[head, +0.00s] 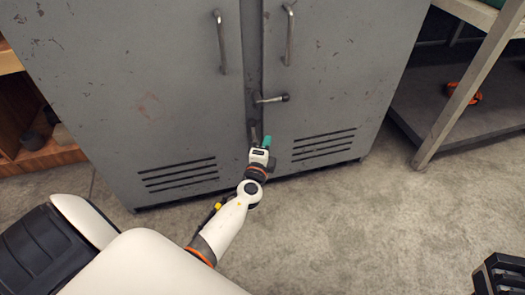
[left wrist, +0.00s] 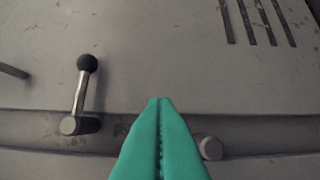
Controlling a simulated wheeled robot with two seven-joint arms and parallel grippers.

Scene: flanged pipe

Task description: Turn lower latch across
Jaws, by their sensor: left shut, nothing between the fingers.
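The lower latch (head: 253,129) sits low on the seam between the two cabinet doors. Beside it, my left gripper (head: 267,141) is shut and empty, with teal fingertips close to the door face. In the left wrist view, the closed fingers (left wrist: 160,104) fill the lower middle, and a round pivot (left wrist: 211,148) shows just to their right. The lower latch's lever is largely hidden there. The upper latch (head: 271,98) lies across the seam with its black knob over the right door; it also shows in the left wrist view (left wrist: 80,95). I cannot tell whether the fingers touch the lower latch.
The grey cabinet (head: 165,75) has two upright bar handles, left (head: 220,42) and right (head: 288,35), above the latches. Vent slots (head: 325,143) are low on the doors. A shelf rack (head: 455,105) stands at the right. The concrete floor (head: 350,230) in front is open.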

